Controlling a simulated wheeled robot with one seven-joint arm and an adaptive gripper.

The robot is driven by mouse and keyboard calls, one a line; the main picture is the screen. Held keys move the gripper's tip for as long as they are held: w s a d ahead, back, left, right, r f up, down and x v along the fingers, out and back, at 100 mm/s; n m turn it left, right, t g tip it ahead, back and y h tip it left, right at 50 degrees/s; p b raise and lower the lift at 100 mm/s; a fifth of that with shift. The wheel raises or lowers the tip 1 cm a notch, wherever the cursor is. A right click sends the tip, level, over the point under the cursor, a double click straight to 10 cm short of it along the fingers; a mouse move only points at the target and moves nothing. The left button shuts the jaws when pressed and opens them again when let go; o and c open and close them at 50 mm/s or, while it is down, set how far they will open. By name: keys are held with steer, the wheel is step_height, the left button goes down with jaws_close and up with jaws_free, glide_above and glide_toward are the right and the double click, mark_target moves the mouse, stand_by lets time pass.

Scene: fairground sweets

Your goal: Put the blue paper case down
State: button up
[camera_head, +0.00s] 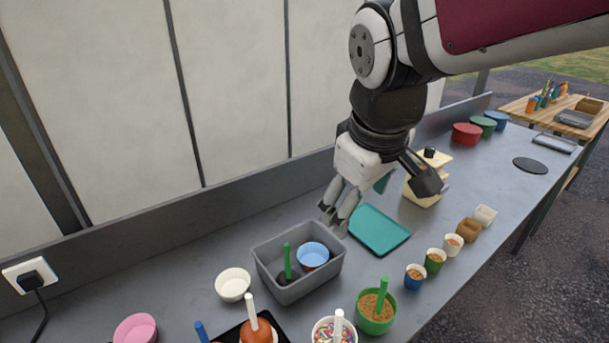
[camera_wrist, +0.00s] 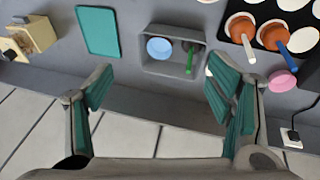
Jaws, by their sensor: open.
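The blue paper case (camera_head: 312,251) sits in the grey tub (camera_head: 278,255), on the tub's right side in the head view. Something orange-brown shows under its near edge. It also shows in the wrist view (camera_wrist: 159,48), inside the tub (camera_wrist: 150,66). My gripper (camera_head: 336,216) is over the counter, above and behind the tub's back right corner, clear of the case. In the wrist view my gripper (camera_wrist: 160,85) has its fingers wide apart with nothing between them.
A green-handled item (camera_head: 288,262) stands in the tub beside the case. A white case (camera_head: 233,284) stands left of the tub. A teal mat (camera_head: 380,231) lies right of it. Several small cups, including a green one (camera_head: 376,311), stand along the front. The far right counter has free room.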

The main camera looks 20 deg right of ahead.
steer(key=s+a+r+m+t+y, duration=0.1)
steer(key=s+m, duration=0.3)
steer(key=s, duration=0.4)
steer(key=shift+r+m+t, duration=0.15)
steer(key=shift+m+t, duration=0.15)
steer(key=shift+t, duration=0.1)
stand_by(0.6)
